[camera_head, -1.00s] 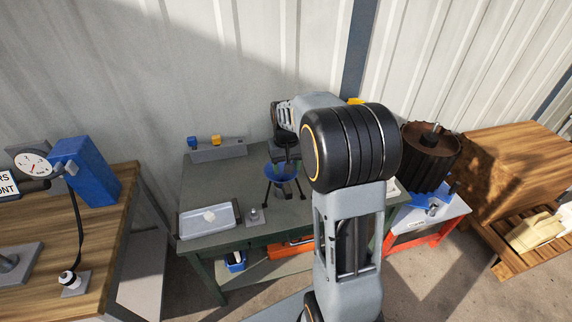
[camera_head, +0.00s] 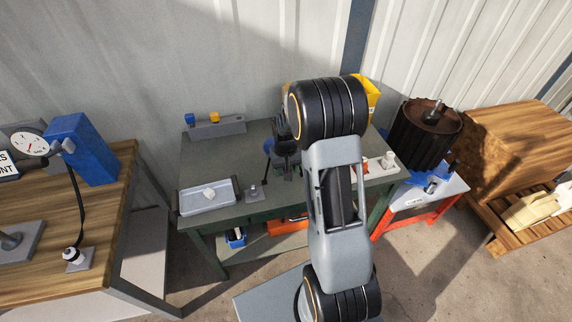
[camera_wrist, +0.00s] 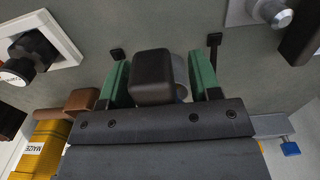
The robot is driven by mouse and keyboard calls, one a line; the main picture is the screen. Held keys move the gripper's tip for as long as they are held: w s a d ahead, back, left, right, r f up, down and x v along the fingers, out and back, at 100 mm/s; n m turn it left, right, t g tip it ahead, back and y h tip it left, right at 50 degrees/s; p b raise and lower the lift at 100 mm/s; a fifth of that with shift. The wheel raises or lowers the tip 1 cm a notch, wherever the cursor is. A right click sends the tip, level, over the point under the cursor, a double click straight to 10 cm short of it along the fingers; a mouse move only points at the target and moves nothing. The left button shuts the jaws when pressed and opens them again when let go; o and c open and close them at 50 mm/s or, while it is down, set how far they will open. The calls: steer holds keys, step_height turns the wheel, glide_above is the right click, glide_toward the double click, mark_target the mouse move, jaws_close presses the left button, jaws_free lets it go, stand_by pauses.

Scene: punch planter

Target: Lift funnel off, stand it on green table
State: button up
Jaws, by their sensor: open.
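The blue funnel (camera_head: 268,147) stands on the green table (camera_head: 240,157) with dark legs under it. In the head view my gripper and arm hide most of it. My gripper (camera_head: 286,163) is low over the table at the funnel's place. In the wrist view the green-padded fingers of my gripper (camera_wrist: 160,80) are apart, on either side of a dark block (camera_wrist: 152,78). A bluish-grey round part shows just behind that block. Two dark feet show on the table beyond the fingers. I cannot tell whether the fingers touch anything.
A grey tray (camera_head: 233,204) with a white piece and a small metal block (camera_head: 253,192) are at the table's front left. A grey rack (camera_head: 219,129) stands behind. A white-based switch (camera_head: 379,167) and yellow bin (camera_head: 373,97) are right. The table's left middle is clear.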

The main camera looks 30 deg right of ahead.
steer(key=shift+c, duration=0.3)
jaws_close()
stand_by(0.4)
steer(key=shift+r, duration=0.15)
steer(key=shift+r+p, duration=3.65)
steer(key=shift+r, duration=1.2)
